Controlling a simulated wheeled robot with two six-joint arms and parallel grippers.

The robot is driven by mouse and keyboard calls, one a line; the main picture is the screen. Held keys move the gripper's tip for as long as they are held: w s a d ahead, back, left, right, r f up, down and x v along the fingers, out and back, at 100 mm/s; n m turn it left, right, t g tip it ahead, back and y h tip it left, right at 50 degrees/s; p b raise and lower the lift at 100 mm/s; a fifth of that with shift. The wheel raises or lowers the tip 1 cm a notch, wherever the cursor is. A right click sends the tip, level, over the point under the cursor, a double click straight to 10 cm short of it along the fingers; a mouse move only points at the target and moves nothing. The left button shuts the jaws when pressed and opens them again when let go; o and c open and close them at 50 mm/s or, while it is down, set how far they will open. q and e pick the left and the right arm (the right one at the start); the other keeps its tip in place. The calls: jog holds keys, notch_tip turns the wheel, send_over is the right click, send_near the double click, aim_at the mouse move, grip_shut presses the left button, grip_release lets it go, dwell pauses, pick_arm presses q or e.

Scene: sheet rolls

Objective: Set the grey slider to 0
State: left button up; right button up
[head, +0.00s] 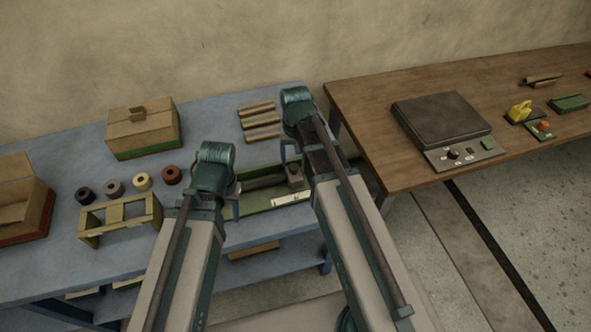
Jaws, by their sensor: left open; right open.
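The grey slider (294,174) appears as a small block near the right end of a long green tray-like fixture (262,204) on the blue table. A pale label strip (288,199) lies along the fixture's front right; its marks are too small to read. My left gripper (212,190) is open near the fixture's left end. My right gripper (306,145) is open, above and close to the slider, and its arm covers the fixture's right end. The fingertips are mostly hidden by my arms, and I cannot tell whether either touches anything.
Several rolls (142,181) stand behind a wooden rack (120,220) at left. A brown table (370,140) at right holds a dark plate device (440,117) and small items.

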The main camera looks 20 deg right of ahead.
aim_at(294, 174)
notch_tip(294, 174, down, 2)
jog(key=shift+f+b, duration=0.1)
jog(key=shift+b, duration=0.45)
jog(key=shift+c, duration=0.2)
grip_shut()
jog(key=shift+s, duration=0.15)
dwell(0.7)
